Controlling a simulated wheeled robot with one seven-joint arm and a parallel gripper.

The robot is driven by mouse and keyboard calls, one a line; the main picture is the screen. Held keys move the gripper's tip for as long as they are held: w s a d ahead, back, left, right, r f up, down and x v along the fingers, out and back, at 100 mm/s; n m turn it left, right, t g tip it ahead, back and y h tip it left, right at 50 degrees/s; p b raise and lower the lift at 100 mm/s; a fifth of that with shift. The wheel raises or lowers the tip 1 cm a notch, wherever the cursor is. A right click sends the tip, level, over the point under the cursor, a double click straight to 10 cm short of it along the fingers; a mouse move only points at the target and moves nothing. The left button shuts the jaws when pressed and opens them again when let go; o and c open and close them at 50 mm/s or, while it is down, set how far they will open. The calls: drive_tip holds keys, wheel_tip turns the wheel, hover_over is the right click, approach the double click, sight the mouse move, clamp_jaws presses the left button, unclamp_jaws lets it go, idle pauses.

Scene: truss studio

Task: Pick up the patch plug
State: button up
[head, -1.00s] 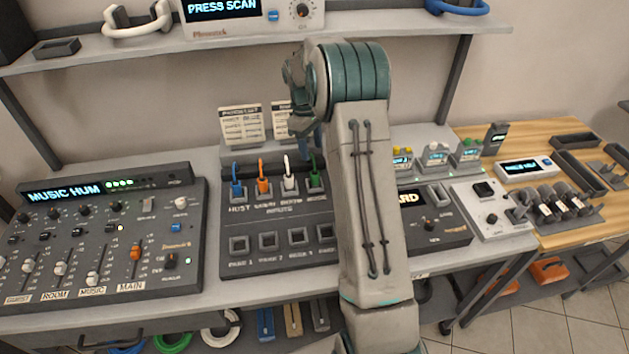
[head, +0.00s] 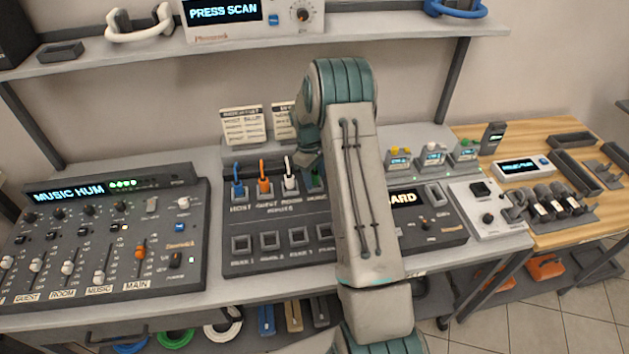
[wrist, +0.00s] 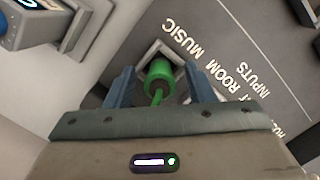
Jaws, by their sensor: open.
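Several patch plugs stand in the top row of sockets on the dark patch panel (head: 270,222): a blue plug (head: 238,187), an orange plug (head: 264,184), a white plug (head: 290,182) and a green plug (head: 316,180). My gripper (wrist: 162,84) is open, with one blue finger on each side of the green plug, which shows large in the wrist view (wrist: 159,72). The green plug sits in the socket labelled MUSIC. I see gaps between it and both fingers. In the head view my arm hides most of the gripper and part of the green plug.
A mixer (head: 105,235) stands left of the panel. A device with a display (head: 428,222) stands to the right, partly behind my arm. Label cards (head: 243,125) stand behind the panel, and a shelf (head: 150,48) runs above.

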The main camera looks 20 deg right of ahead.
drive_tip(key=c, duration=1.1)
drive_tip(key=shift+o, duration=0.2)
drive_tip(key=shift+r, duration=0.2)
